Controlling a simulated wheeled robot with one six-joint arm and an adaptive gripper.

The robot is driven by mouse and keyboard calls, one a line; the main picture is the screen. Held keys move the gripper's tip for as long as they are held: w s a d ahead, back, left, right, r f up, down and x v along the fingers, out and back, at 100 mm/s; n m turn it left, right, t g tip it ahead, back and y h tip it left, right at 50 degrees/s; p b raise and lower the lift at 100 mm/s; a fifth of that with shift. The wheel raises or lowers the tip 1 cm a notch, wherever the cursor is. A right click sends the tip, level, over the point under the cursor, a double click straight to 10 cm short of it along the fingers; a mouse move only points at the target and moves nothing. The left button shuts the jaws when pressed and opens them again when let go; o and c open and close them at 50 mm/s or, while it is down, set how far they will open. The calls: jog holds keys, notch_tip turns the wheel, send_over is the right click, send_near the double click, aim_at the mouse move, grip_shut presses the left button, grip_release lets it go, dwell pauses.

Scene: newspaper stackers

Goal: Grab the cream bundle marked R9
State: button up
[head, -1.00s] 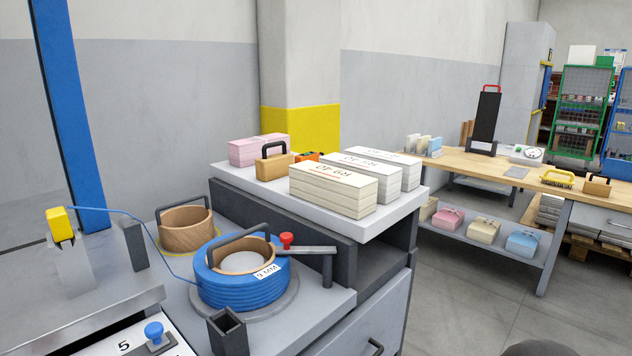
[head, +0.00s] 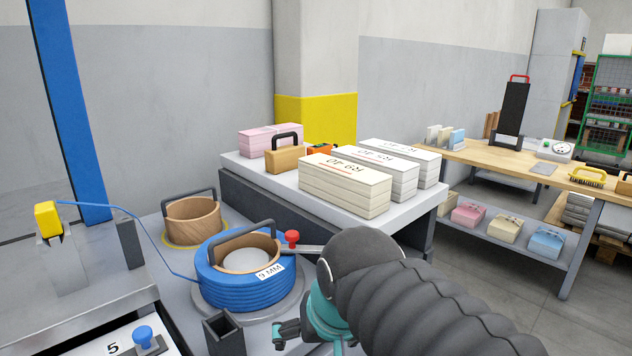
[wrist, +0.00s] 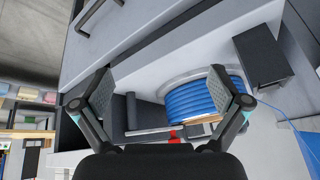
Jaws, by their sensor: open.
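The cream bundle marked R9 (head: 345,187) lies flat on the raised light-grey shelf (head: 262,186), its label facing up. It is the nearest of three bundles in a row; two whiter bundles (head: 378,168) (head: 408,158) lie behind it to the right. My gripper (head: 290,332) is low in front of the shelf, below and to the left of the R9 bundle and well apart from it. In the wrist view my gripper (wrist: 162,100) has its fingers spread wide with nothing between them. The R9 bundle is not seen in the wrist view.
A blue strap coil (head: 245,285) with a red knob (head: 291,238) stands just beside my gripper; the coil also shows in the wrist view (wrist: 205,100). A wooden block with a black handle (head: 284,156) and a pink bundle (head: 257,138) sit behind R9. An open dark square holder (head: 224,333) stands in front.

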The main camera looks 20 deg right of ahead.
jog(key=w+d+r+m, duration=0.3)
jog(key=w+r+m, duration=0.5)
jog(key=r, duration=0.2)
jog(key=m+g+y, duration=0.1)
jog(key=m, duration=1.9)
send_near(342, 166)
jog(key=shift+s+d+r, duration=0.1)
jog(key=shift+s, duration=0.15)
jog(key=shift+w+d+r+m, duration=0.1)
jog(key=shift+d+r+m, duration=0.05)
jog(key=shift+d+m, duration=0.15)
jog(key=shift+w+d+y, duration=0.1)
jog(key=shift+d+y, duration=0.05)
jog(key=shift+y, duration=0.15)
jog(key=shift+w+f, duration=0.1)
jog(key=shift+f, duration=0.15)
jog(key=x, duration=0.7)
jog(key=shift+w+f, duration=0.1)
jog(key=shift+f, duration=0.25)
jog(key=shift+a+b+x, duration=0.15)
jog(key=shift+b+x, duration=0.25)
jog(key=shift+x, duration=0.95)
jog(key=shift+a+b+x, duration=0.15)
jog(key=shift+b+x, duration=0.2)
jog(key=shift+x, duration=1)
jog(key=shift+r, duration=0.1)
jog(key=c, duration=1.9)
